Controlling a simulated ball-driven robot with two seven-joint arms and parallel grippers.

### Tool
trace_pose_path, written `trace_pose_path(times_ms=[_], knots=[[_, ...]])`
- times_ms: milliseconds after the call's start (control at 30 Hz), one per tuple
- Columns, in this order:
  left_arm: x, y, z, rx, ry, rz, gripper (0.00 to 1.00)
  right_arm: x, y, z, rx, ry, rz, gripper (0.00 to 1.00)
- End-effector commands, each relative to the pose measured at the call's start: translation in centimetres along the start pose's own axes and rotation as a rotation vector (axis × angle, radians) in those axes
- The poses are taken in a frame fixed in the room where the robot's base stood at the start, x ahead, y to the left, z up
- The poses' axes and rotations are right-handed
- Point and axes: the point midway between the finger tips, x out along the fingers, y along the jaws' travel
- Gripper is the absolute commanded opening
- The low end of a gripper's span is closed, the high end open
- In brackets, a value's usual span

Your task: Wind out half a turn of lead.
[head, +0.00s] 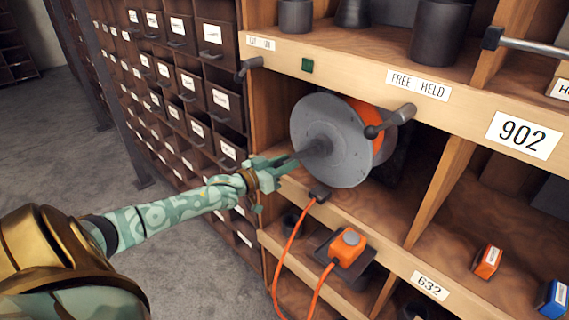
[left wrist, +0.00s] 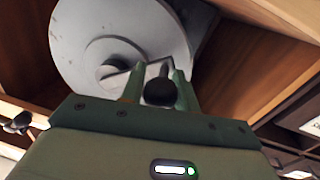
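A cable reel with a grey disc (head: 325,150) and an orange winding (head: 372,118) stands in a wooden shelf bay. An orange lead (head: 290,245) hangs from a dark block (head: 319,194) at the shelf edge below the reel. My left gripper (head: 283,164) is at the reel's front. In the left wrist view, its fingers (left wrist: 159,82) stand apart on both sides of a dark round crank knob (left wrist: 160,92), before the grey disc (left wrist: 85,50). Whether they press on the handle is unclear. My right gripper is not in view.
A dark lever or knob (head: 390,121) sticks out right of the reel. An orange box with a grey button (head: 347,245) sits below. Labelled drawers (head: 190,85) line the left. A shelf divider (head: 440,190) stands to the right. Floor (head: 190,270) is open at lower left.

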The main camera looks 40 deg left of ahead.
Motion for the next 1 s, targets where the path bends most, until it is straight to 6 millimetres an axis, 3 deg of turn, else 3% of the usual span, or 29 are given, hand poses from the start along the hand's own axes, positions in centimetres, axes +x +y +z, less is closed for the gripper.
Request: trace_pose_path(times_ms=[467,1000], knots=[[0.1,0.8,0.9,-0.132,0.014,0.001,0.0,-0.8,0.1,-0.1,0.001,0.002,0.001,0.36],[0.5,4.5,3.4,-0.62,0.067,0.007,0.0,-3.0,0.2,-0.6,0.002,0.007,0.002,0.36]])
